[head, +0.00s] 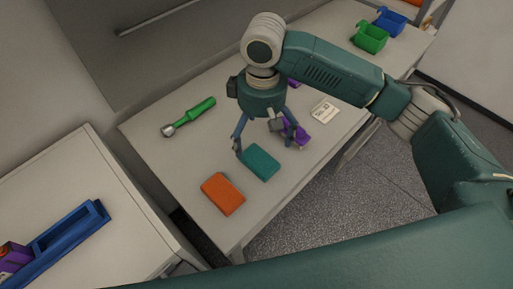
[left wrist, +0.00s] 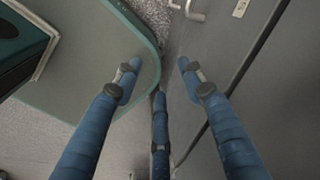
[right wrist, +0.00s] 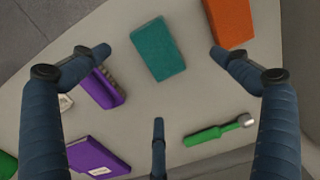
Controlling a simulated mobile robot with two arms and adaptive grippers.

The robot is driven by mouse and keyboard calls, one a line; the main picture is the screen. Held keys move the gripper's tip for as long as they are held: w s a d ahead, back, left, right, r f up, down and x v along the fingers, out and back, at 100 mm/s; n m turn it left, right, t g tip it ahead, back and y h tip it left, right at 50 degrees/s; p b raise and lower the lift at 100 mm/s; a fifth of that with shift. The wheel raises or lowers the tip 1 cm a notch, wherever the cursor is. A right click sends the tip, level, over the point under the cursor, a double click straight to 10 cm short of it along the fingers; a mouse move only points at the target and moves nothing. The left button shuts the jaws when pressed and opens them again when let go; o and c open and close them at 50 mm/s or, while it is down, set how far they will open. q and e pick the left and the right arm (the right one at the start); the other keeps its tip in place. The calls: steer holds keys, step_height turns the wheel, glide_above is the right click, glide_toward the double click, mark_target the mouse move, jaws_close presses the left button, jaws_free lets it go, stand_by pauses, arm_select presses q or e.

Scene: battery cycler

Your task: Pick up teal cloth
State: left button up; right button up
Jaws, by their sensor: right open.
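The teal cloth (head: 261,163) lies flat on the table, a folded rectangular block. It also shows in the right wrist view (right wrist: 160,49), near the top middle. My right gripper (head: 263,148) is over the table just behind the cloth. In the right wrist view its fingers (right wrist: 158,52) are spread wide with the cloth lying below and between the two upper tips, not gripped. My left gripper (left wrist: 155,80) is open and empty, away from the table top, above the floor and a grey cabinet front.
An orange cloth (head: 222,194) lies left of the teal one. A purple battery-like block (head: 297,133) lies close on the right, with a green-handled tool (head: 189,117) behind left. A white label card (head: 325,112), green bin (head: 370,37) and blue bin (head: 390,21) are farther right.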

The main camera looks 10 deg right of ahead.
steer(key=p, duration=0.1)
glide_above(263, 156)
steer(key=f, duration=0.3)
steer(key=shift+s+a+f, duration=0.25)
steer(key=shift+s+f, duration=0.05)
steer(key=shift+s, duration=0.1)
steer(key=shift+w+f, duration=0.1)
steer(key=shift+f, duration=0.25)
steer(key=f, duration=0.1)
steer(key=f+p, duration=0.1)
steer(key=f, duration=0.1)
steer(key=f+p, duration=0.1)
steer(key=shift+w+d+f, duration=0.2)
steer(key=shift+d+f, duration=0.1)
steer(key=shift+f, duration=0.35)
arm_select(q)
steer(key=r, duration=0.1)
steer(key=s+r, duration=0.1)
steer(key=r, duration=0.1)
steer(key=shift+r, duration=0.15)
arm_select(e)
steer(key=shift+c, duration=1.3)
arm_select(q)
steer(key=shift+s, duration=0.4)
arm_select(e)
steer(key=c, duration=0.9)
